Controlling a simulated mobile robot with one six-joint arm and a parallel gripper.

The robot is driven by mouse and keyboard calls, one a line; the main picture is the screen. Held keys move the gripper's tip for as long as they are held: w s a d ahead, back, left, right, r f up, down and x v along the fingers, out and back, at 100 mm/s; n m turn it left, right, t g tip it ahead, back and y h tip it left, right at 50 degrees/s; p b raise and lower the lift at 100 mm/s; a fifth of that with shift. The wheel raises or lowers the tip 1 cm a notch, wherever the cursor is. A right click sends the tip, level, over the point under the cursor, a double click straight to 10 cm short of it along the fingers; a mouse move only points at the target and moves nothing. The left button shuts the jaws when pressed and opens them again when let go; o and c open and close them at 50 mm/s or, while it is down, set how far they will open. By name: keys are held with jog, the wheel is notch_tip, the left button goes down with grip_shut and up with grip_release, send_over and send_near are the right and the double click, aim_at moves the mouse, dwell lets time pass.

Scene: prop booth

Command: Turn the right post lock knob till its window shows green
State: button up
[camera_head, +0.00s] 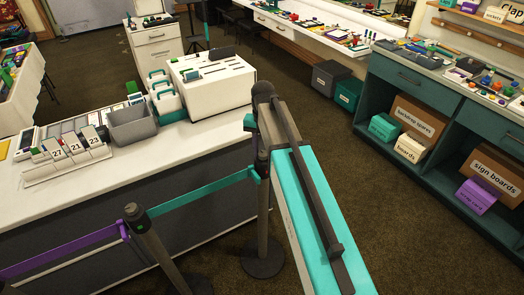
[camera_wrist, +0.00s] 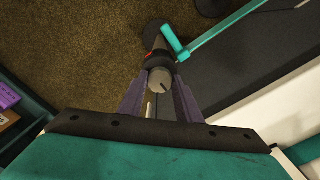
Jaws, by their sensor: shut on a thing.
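A small red patch (camera_wrist: 150,54) shows on the dark post head beside the knob; I see no green there. The knob is hidden in the head view.
A purple belt (camera_head: 60,252) leaves the left post. Teal shelving (camera_head: 400,85) stands at right. Brown carpet between is clear.

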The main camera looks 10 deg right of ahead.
jog(key=shift+n, duration=0.4)
jog(key=n, duration=0.7)
jog(key=shift+n, duration=0.3)
jog(key=n, duration=0.4)
jog(key=shift+n, duration=2.1)
jog(key=o, duration=1.1)
